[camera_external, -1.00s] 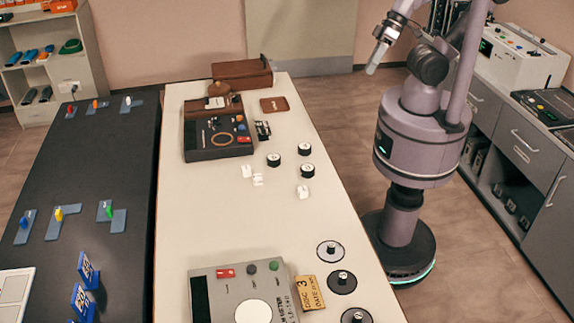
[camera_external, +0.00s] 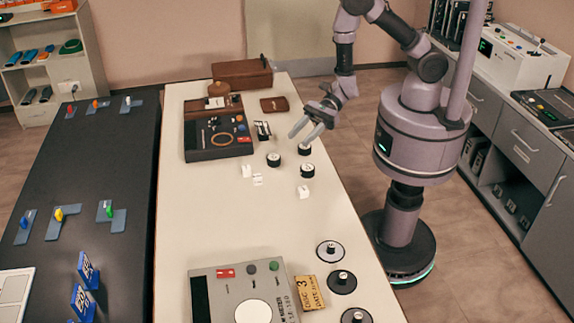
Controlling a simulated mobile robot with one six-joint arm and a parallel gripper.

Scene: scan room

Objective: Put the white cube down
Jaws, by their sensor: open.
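Several small white pieces stand on the white table (camera_external: 215,215). Two small white cubes (camera_external: 246,171) (camera_external: 257,180) are close together near its middle, and another white cube (camera_external: 304,192) is to their right. Which one the task means cannot be told. My gripper (camera_external: 301,139) is open over the table's right side, fingers pointing down and left, with nothing visible between them. It is above and behind the white cubes in the picture, near round black pieces with white tops (camera_external: 273,160) (camera_external: 307,170).
A black device (camera_external: 205,150) and brown boxes (camera_external: 240,75) stand at the table's far end. A dark table (camera_external: 90,180) adjoins on the left.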

